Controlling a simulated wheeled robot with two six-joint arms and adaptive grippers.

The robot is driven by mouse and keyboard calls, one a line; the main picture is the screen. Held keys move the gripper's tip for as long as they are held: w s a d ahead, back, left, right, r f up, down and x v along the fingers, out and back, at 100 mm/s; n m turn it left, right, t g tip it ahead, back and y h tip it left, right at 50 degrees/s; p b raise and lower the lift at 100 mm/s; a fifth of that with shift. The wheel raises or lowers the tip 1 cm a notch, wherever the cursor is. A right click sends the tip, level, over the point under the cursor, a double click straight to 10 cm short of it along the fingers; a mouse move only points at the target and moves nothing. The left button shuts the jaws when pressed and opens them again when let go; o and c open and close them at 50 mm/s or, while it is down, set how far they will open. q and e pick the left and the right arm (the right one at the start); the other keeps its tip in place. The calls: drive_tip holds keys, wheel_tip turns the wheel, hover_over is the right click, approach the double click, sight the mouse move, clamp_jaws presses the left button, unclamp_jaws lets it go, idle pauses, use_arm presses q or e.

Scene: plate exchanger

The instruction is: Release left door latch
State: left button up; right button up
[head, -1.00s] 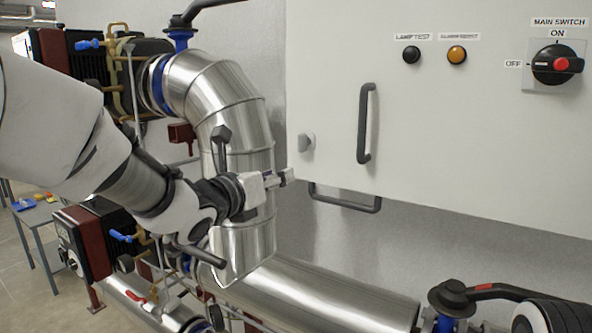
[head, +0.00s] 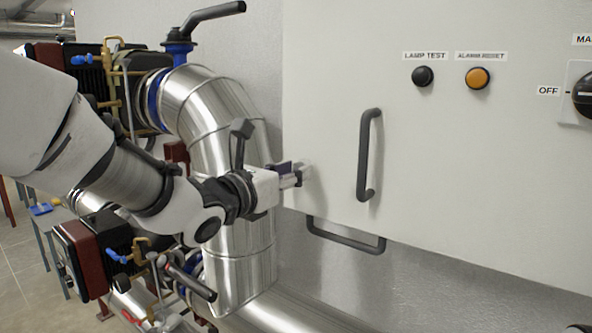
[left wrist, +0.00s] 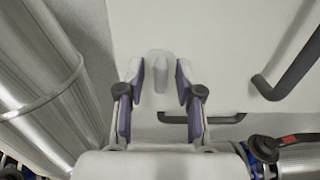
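The left door latch is a small pale grey knob on the white cabinet door (head: 450,170), near its lower left edge. In the head view my left gripper (head: 291,174) is at the latch and hides most of it. In the left wrist view the latch (left wrist: 158,66) stands upright between the two purple-padded fingers of my left gripper (left wrist: 160,80). The fingers are apart, with a visible gap on either side of the latch. They do not appear to touch it. My right gripper is not in view.
A dark vertical door handle (head: 368,155) is right of the latch, and a dark horizontal handle (head: 345,240) is below. A large silver pipe (head: 235,115) bends close behind my left arm. A lamp test button (head: 423,76) and an orange button (head: 478,77) are higher up.

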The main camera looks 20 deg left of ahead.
use_arm(q)
drive_tip(key=shift+d, duration=0.1)
clamp_jaws()
drive_tip(key=shift+n, duration=0.4)
drive_tip(key=n, duration=1.7)
drive_tip(key=shift+w+a+f+b, duration=0.15)
drive_tip(key=shift+a+f+b, duration=0.1)
drive_tip(key=shift+b, duration=0.05)
